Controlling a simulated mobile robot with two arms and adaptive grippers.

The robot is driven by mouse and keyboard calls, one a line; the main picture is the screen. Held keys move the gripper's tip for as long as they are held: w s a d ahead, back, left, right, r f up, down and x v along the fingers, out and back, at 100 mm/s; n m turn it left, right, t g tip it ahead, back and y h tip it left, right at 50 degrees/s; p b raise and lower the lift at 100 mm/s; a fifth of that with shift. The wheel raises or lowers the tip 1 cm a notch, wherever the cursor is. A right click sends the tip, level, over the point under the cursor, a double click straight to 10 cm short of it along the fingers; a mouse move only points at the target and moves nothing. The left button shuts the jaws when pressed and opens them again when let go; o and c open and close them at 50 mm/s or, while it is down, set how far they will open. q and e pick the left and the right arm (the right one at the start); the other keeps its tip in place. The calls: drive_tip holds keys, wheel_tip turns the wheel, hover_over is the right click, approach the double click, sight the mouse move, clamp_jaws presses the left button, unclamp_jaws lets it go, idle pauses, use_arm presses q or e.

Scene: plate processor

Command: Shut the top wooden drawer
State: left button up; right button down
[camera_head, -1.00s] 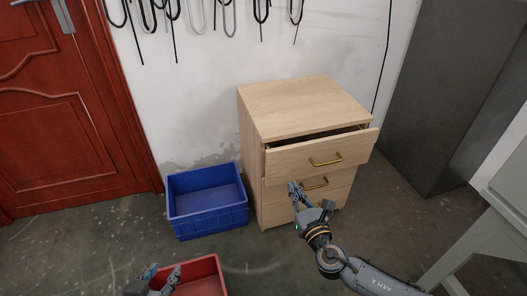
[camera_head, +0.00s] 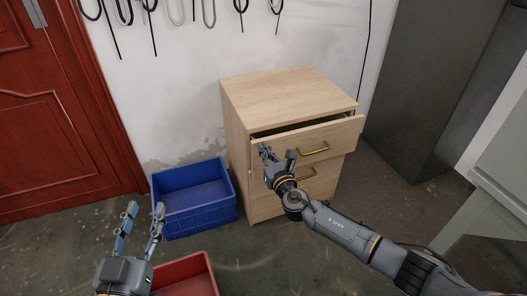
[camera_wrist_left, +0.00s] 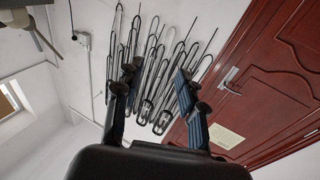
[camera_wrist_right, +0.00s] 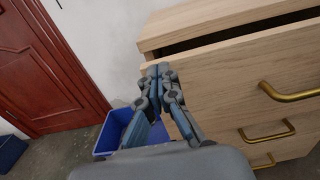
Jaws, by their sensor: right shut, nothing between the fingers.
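The top wooden drawer (camera_head: 318,136) of the light wood cabinet (camera_head: 288,92) stands part way out, with a dark gap above its front. Its brass handle (camera_head: 313,150) is to the right of my right gripper (camera_head: 265,150). My right gripper is shut and empty at the left part of the drawer front; in the right wrist view its fingertips (camera_wrist_right: 160,72) overlap the drawer's left edge, and I cannot tell whether they touch. My left gripper (camera_head: 145,212) is open and empty, raised at the lower left; it also shows open in the left wrist view (camera_wrist_left: 158,75).
A blue crate (camera_head: 197,219) stands on the floor left of the cabinet. A red crate (camera_head: 207,262) lies in front, beside my left gripper. A grey cabinet (camera_head: 420,85) stands at the right, and a pale table (camera_head: 497,190) nearer right.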

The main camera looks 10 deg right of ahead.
use_arm(q)
drive_tip(key=shift+s+d+r+t, duration=0.1)
drive_tip(key=shift+r+t, duration=0.5)
drive_tip(key=shift+r, duration=0.2)
use_arm(e)
drive_tip(key=shift+w+a, duration=0.1)
drive_tip(key=shift+w, duration=0.4)
use_arm(q)
drive_tip(key=r+t, duration=0.1)
drive_tip(key=r, duration=0.1)
drive_tip(key=s+r+t+h+b, duration=0.1)
drive_tip(key=r, duration=0.1)
drive_tip(key=shift+s+d+r+t, duration=0.1)
drive_tip(key=shift+d+r+t, duration=0.1)
drive_tip(key=shift+t, duration=0.1)
use_arm(e)
drive_tip(key=shift+w+a, duration=0.15)
drive_tip(key=shift+w, duration=1.1)
